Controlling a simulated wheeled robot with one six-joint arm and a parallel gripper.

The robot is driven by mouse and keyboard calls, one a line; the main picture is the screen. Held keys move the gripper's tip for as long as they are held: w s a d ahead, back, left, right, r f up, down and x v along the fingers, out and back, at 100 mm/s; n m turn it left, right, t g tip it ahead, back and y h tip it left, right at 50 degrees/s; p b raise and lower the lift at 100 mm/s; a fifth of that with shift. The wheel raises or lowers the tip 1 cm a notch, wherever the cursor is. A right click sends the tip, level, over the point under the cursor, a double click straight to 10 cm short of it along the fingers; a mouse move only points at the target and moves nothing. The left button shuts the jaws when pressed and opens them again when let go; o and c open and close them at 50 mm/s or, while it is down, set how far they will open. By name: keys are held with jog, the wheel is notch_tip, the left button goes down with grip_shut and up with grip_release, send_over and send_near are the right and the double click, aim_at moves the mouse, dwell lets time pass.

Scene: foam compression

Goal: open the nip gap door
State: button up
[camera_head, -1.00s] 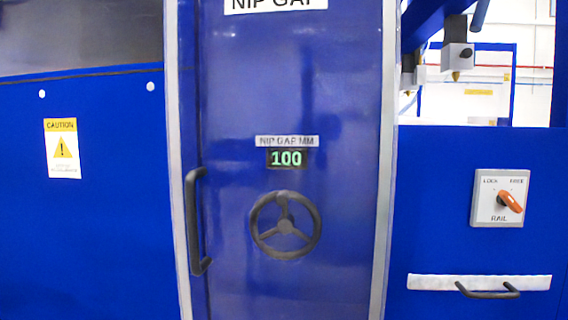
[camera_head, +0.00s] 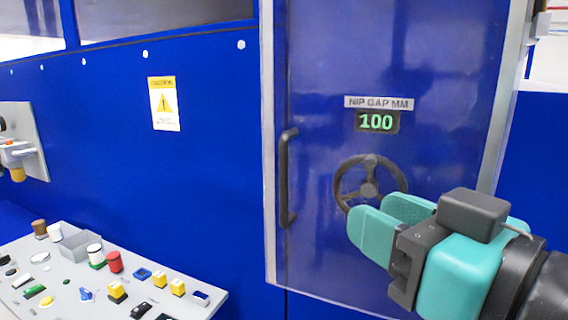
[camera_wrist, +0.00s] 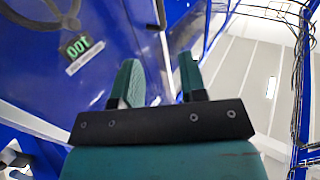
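The nip gap door (camera_head: 330,250) is a blue panel in a grey frame and appears closed. Its black vertical handle (camera_head: 286,178) is on the door's left side. A dark handwheel (camera_head: 369,188) sits behind the panel, below a green display reading 100 (camera_head: 377,121). My teal gripper (camera_head: 383,222) is in front of the door's lower right part, to the right of the handle and apart from it. Its fingers are parted and nothing shows between them. In the wrist view, my gripper (camera_wrist: 158,85) also shows a gap between its fingers, with the display (camera_wrist: 77,47) beyond at the left.
A grey control panel (camera_head: 60,270) with several coloured buttons and switches juts out at the lower left. A caution sign (camera_head: 164,103) is on the blue wall left of the door. A grey box with fittings (camera_head: 22,140) is at the far left edge.

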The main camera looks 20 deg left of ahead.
aim_at(286, 171)
jog(key=p+x, duration=0.9)
jog(key=x, duration=0.7)
jog(key=shift+r+p, duration=0.15)
jog(key=shift+p, duration=0.15)
jog(key=shift+w+a, duration=0.35)
jog(key=shift+a, duration=0.25)
grip_shut()
